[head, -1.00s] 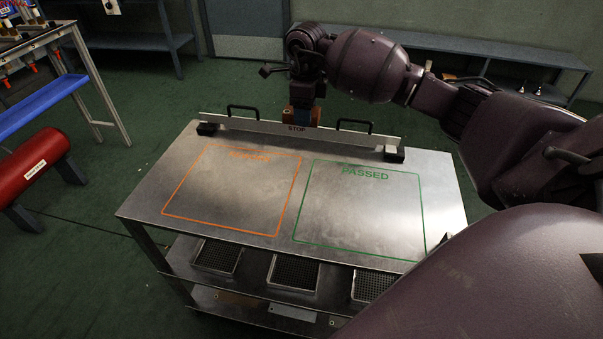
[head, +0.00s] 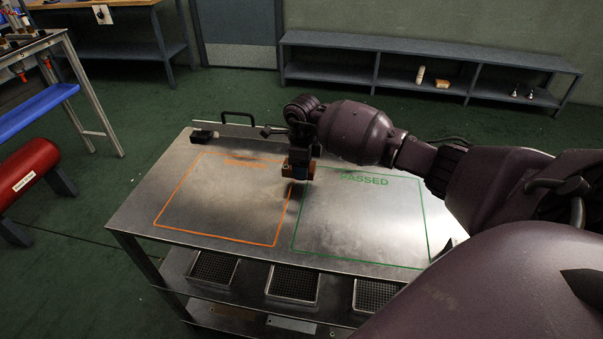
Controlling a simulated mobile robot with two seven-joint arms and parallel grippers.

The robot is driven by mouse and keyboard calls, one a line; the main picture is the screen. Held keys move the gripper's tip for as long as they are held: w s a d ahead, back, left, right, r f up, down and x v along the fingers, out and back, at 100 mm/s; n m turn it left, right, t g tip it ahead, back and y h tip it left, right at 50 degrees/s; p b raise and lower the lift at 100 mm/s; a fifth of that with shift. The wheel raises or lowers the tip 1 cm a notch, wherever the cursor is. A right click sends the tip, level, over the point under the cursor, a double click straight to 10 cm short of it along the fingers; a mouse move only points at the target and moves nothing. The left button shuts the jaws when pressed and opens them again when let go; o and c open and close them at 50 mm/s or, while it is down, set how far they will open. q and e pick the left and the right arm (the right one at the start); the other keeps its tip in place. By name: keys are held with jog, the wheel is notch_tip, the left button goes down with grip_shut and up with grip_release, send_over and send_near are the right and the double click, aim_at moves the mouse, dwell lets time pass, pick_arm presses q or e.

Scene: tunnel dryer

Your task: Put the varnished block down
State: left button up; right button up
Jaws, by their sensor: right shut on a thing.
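My right gripper (head: 299,163) is shut on the varnished block (head: 298,171). The block is over the steel table (head: 145,213), near the top of the gap between the orange-outlined area (head: 222,198) and the green-outlined area marked PASSED (head: 360,220). A dark shadow lies below it on the tabletop, and it looks held above the surface. My left gripper is not in view.
A long bar with a handle (head: 237,117) stands along the table's far edge, partly behind my right arm. Both outlined areas look empty. Mesh trays (head: 293,284) sit on the shelf below.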

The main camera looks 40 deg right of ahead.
notch_tip(320, 180, down, 3)
jog(key=shift+r, duration=0.15)
jog(key=shift+f, duration=0.2)
jog(key=o, duration=1)
jog(key=shift+r, duration=0.1)
